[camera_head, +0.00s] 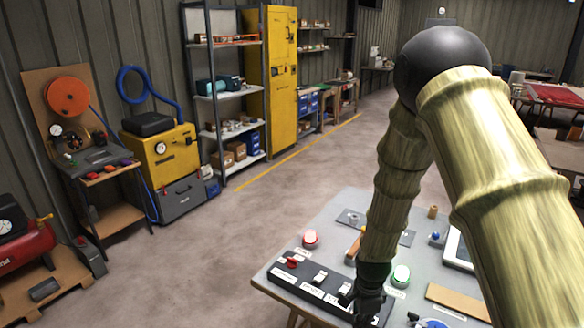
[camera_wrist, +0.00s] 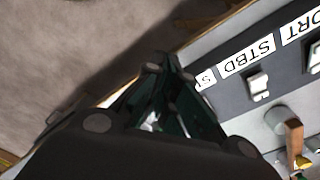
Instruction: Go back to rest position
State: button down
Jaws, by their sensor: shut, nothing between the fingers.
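My gripper (camera_head: 368,302) is shut and empty at the low end of my arm in the head view. It hangs over or close to the right part of a dark switch panel (camera_head: 285,272) at the near edge of the worktable (camera_head: 330,218). A switch (camera_wrist: 257,83) sits by that label. I cannot tell whether the fingertips touch the panel. No rest position is marked in view.
A brown board (camera_head: 459,301) lies at the right. Open floor (camera_head: 240,245) lies left of the table. Shelves (camera_head: 228,100) and a yellow cabinet (camera_head: 279,75) line the wall.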

jog(key=s+d+f+n+b, duration=0.2)
jog(key=s+f+n+b, duration=0.2)
jog(key=s+f+n, duration=0.8)
jog(key=s+f+n+b, duration=0.2)
jog(key=s+f, duration=0.4)
jog(key=s, duration=0.5)
jog(key=s+f+n+b, duration=0.1)
jog(key=s+f, duration=0.4)
jog(key=s, duration=0.5)
jog(key=shift+s+d+f+n+b, duration=0.35)
jog(key=shift+d+n, duration=0.1)
jog(key=shift+n, duration=0.45)
